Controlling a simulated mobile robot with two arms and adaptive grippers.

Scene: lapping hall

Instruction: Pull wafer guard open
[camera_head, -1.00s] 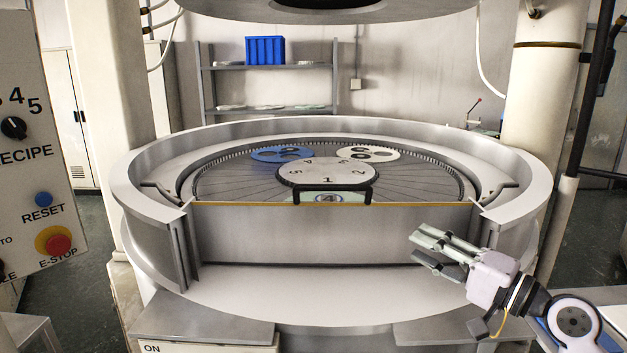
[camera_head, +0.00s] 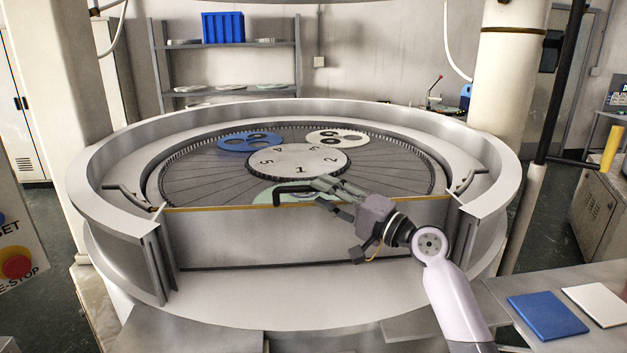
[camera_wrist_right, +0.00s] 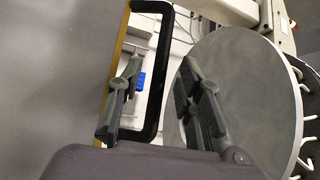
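The wafer guard (camera_head: 300,237) is a flat grey metal panel with a yellow top edge, standing across the front of the round machine. Its black handle (camera_head: 293,188) sits at the middle of that top edge; its right part is hidden behind my right gripper (camera_head: 329,189). In the right wrist view the handle (camera_wrist_right: 165,75) is a black loop. My right gripper (camera_wrist_right: 163,95) is open there, one finger appearing within the loop and the other outside, with the handle's long bar between them. Contact cannot be told. My left gripper is not in view.
Behind the guard lie the numbered grey disc (camera_head: 299,160), a blue carrier (camera_head: 250,142) and a white carrier (camera_head: 337,138). The raised metal rim (camera_head: 497,190) surrounds them. A side table at the right holds a blue pad (camera_head: 547,315) and a white pad (camera_head: 597,303).

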